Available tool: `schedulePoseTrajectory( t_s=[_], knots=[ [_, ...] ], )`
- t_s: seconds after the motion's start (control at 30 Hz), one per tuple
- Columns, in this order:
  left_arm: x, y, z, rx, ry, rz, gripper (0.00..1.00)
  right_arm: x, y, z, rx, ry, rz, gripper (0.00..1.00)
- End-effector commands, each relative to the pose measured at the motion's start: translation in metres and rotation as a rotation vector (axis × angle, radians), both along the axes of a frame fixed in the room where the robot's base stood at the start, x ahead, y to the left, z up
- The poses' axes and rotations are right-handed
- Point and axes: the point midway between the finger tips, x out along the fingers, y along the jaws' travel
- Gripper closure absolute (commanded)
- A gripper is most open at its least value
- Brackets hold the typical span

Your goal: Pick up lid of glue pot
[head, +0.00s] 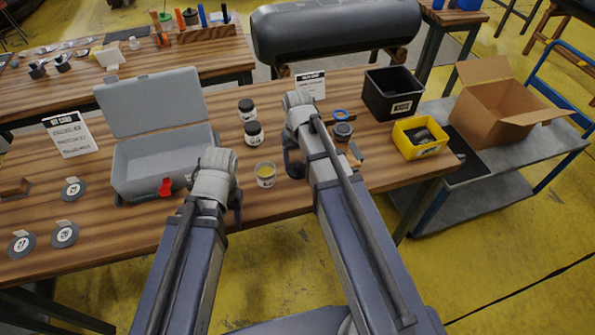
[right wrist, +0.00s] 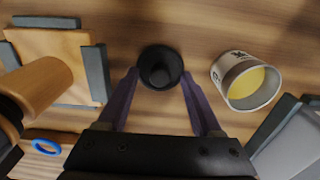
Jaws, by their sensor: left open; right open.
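The glue pot (head: 265,174) stands open on the wooden table, with yellow glue inside. It also shows at the right of the right wrist view (right wrist: 246,82). A black round lid with a raised knob (right wrist: 160,67) lies on the table beside the pot, apart from it. My right gripper (right wrist: 158,78) is open, with its two fingers on either side of the lid. In the head view my right gripper (head: 294,160) points down right of the pot and hides the lid. My left gripper (head: 236,210) is open and empty, left of the pot.
An open grey case (head: 160,160) stands left of my left gripper. Two dark-capped jars (head: 254,133) stand behind the pot. A blue ring (head: 341,115), a black bin (head: 392,93) and a yellow bin (head: 418,138) are to the right. Wooden block parts (right wrist: 50,55) lie near the right gripper.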

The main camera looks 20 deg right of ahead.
Motion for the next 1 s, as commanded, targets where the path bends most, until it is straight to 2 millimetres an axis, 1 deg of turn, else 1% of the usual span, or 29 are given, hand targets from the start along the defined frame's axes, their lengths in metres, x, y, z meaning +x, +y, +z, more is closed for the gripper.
schedulePoseTrajectory(
  t_s=[0.07, 0.6, 0.67, 1.0],
  knots=[
    [0.0001, 0.0000, 0.0008, 0.000, 0.000, 0.000, 0.50, 0.0000, -0.0001, 0.0008, 0.000, 0.000, 0.000, 0.33],
    [0.0000, 0.0000, 0.0007, 0.000, 0.000, 0.000, 0.50, 0.0000, -0.0001, 0.0007, 0.000, 0.000, 0.000, 0.94],
    [0.0000, 0.0000, 0.0007, 0.000, 0.000, 0.000, 0.50, 0.0000, -0.0001, 0.0007, 0.000, 0.000, 0.000, 1.00],
    [0.0000, 0.0000, 0.0007, 0.000, 0.000, 0.000, 0.50, 0.0000, -0.0001, 0.0007, 0.000, 0.000, 0.000, 1.00]
  ],
)
